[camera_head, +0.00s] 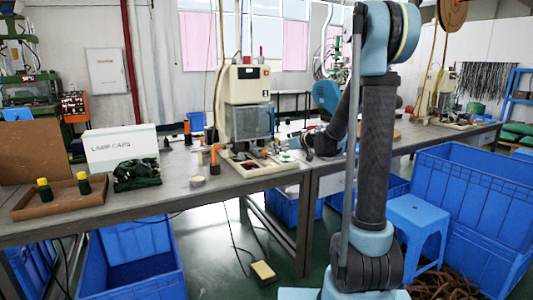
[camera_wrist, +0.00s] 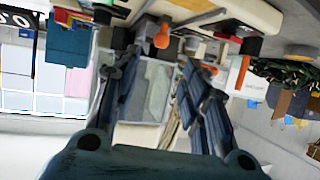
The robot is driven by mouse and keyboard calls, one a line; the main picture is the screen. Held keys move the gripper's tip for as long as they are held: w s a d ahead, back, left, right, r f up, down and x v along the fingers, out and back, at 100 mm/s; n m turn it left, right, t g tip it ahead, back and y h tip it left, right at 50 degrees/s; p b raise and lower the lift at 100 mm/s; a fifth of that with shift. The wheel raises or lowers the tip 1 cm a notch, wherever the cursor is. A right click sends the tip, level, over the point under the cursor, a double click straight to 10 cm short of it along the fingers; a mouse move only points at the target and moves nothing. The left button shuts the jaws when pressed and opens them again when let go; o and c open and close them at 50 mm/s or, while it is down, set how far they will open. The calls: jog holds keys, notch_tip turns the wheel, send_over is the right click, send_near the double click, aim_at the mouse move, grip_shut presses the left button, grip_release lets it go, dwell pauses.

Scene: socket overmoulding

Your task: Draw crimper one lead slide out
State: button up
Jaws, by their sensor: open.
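A cream crimper (camera_head: 247,85) with a clear guard (camera_head: 251,122) stands on the near bench, and its base tray (camera_head: 251,170) has small parts around it. An orange-topped handle (camera_head: 214,155) stands at the tray's left. I cannot tell which part is the lead slide. My gripper (camera_head: 306,143) is to the right of this crimper, partly hidden by my arm. In the wrist view my gripper (camera_wrist: 160,70) is open, with nothing held between the fingers. The clear guard (camera_wrist: 153,92) shows beyond them, with an orange knob (camera_wrist: 161,37) above it, seen inverted.
A lamp caps box (camera_head: 120,148), dark green cloth (camera_head: 137,175) and brown tray (camera_head: 64,198) with two yellow-capped bottles lie at bench left. A tape roll (camera_head: 197,181) lies near the crimper. Blue crates (camera_head: 455,205) and a blue stool (camera_head: 417,215) stand at right.

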aim_at(266, 150)
jog(key=x, duration=1)
jog(key=shift+w+a+f, duration=0.1)
jog(key=shift+w+a, duration=0.1)
jog(key=shift+a, duration=0.1)
grip_shut()
